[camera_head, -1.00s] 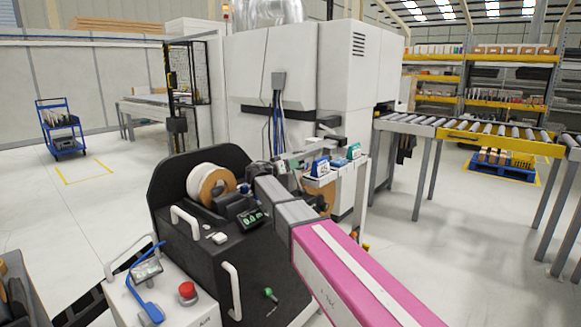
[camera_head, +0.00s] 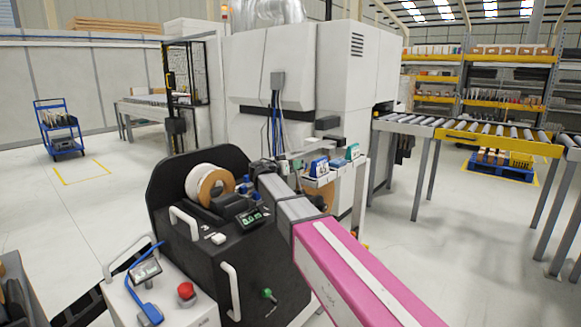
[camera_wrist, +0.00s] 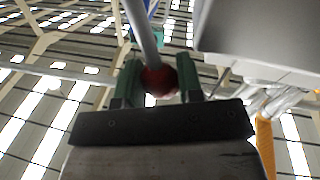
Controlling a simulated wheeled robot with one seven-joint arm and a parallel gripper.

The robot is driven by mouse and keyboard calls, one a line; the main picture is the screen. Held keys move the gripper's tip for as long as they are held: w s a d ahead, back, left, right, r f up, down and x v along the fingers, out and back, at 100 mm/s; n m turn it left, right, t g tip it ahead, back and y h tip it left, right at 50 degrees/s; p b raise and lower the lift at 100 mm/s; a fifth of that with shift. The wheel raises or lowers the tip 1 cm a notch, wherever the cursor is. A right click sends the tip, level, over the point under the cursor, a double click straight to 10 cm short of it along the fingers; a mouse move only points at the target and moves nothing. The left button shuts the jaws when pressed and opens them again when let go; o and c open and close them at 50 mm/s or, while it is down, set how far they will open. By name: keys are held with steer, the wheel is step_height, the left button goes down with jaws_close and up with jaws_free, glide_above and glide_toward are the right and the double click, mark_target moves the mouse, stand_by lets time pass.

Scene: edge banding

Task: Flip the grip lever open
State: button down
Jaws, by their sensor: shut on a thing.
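The grip lever shows in the wrist view as a grey rod with a red ball knob (camera_wrist: 159,81) at its end. My gripper (camera_wrist: 158,72) has its two green fingers on either side of the knob and is shut on it. The rod runs up and away from the knob between the fingers. In the head view my pink and grey arm reaches to the far side of the black edge-banding unit (camera_head: 225,262). The lever and my fingers cannot be made out clearly there.
A white tape roll (camera_head: 207,183) sits on the black unit. A control box with a red button (camera_head: 186,291) stands at the front left. Small blue and green holders (camera_head: 319,167) stand right of my arm's end. A roller conveyor (camera_head: 480,132) is at the right, with open floor before it.

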steer(key=s+d+f+m+y, duration=0.1)
steer(key=s+d+m+y, duration=0.1)
steer(key=s+d+m, duration=0.4)
steer(key=shift+s+d+m, duration=0.2)
steer(key=shift+d+m, duration=0.8)
steer(key=shift+m, duration=0.3)
steer(key=shift+f, duration=0.1)
steer(key=c, duration=1)
jaws_free()
steer(key=shift+d, duration=0.1)
steer(key=shift+c, duration=0.2)
steer(key=v, duration=1.1)
